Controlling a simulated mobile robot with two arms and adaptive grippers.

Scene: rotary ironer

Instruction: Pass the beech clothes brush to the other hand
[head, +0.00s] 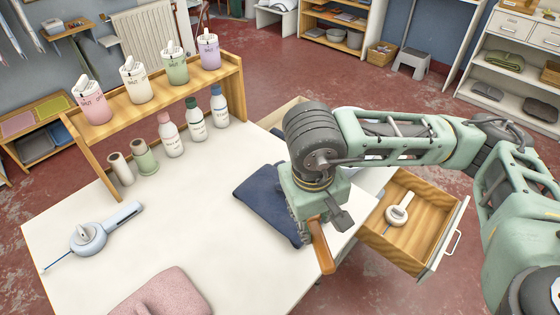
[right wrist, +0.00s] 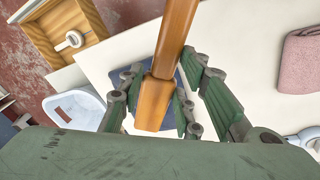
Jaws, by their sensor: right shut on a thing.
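The beech clothes brush (head: 321,248) is an orange-brown wooden piece that hangs below my right gripper (head: 318,222) at the right edge of the white table. In the right wrist view the brush (right wrist: 168,75) runs between the fingers of my right gripper (right wrist: 165,100), its wide block end near the palm and its narrower part reaching out at the top. My right gripper is shut on it and holds it above the table edge. Its bristles do not show clearly. My left gripper is in neither view.
A navy folded cloth (head: 262,203) lies beside the gripper on the white table (head: 200,245). A pink cloth (head: 165,293) and a pale blue tool (head: 92,238) lie further left. Bottles (head: 195,120) stand along a wooden shelf (head: 160,95). An open drawer (head: 430,215) juts out at right.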

